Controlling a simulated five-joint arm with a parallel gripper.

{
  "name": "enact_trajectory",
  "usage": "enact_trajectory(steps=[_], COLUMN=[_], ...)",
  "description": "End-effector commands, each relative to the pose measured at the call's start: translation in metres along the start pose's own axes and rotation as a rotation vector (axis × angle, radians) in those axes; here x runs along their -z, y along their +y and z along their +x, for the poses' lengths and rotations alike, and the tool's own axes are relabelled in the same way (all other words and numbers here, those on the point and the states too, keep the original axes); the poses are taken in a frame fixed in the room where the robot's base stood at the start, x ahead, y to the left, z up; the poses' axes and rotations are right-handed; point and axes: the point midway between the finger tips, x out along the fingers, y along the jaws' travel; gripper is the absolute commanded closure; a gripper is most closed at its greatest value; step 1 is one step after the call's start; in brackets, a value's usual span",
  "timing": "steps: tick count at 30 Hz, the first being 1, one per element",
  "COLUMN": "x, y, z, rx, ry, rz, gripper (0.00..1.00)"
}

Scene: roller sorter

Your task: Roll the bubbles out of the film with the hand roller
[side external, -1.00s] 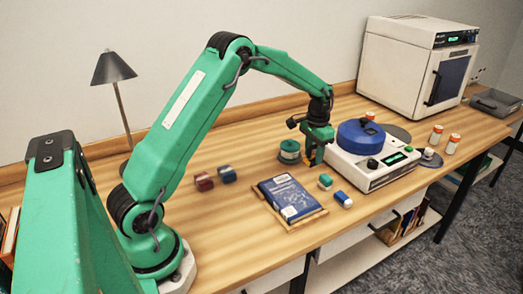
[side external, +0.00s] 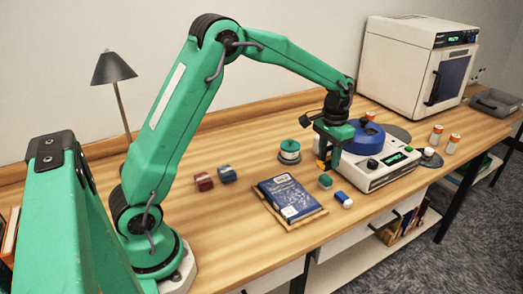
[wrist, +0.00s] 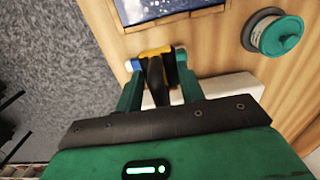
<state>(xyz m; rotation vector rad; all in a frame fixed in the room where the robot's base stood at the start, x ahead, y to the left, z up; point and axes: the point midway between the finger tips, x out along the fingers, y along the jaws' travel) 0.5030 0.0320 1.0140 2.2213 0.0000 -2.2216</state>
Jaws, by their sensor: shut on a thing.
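The book (side external: 289,197) with a glossy dark blue cover lies on a thin board on the table; I take its cover to bear the film. Bubbles are too small to make out. Part of the book shows at the top of the wrist view (wrist: 160,10). My gripper (side external: 330,160) is shut on the hand roller (wrist: 155,75), which has a black handle and a yellow part. Only a bit of yellow of the roller (side external: 320,162) shows in the side view. My gripper is above and right of the book, apart from it, beside the white machine.
The white machine (side external: 379,176) with a blue round top stands close right of my gripper. A green spool (side external: 289,152) stands behind the book.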

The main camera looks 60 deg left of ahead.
Motion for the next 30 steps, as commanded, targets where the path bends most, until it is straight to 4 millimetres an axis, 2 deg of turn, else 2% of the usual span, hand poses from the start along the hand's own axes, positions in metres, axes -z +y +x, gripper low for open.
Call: enact_trajectory(steps=[8,9,11,20,26,30], x=[0.000,0.000,0.000,-0.006,-0.027,-0.050], y=[0.000,0.000,0.000,-0.001,-0.001,-0.001], z=[0.000,0.000,0.000,-0.001,-0.002,-0.002], rx=[0.000,0.000,0.000,0.000,0.000,0.000], ry=[0.001,0.001,0.001,0.000,0.001,0.000], rz=[0.000,0.000,0.000,0.000,0.000,-0.001], gripper=[0.86,0.69,0.80,0.80,0.80,0.80])
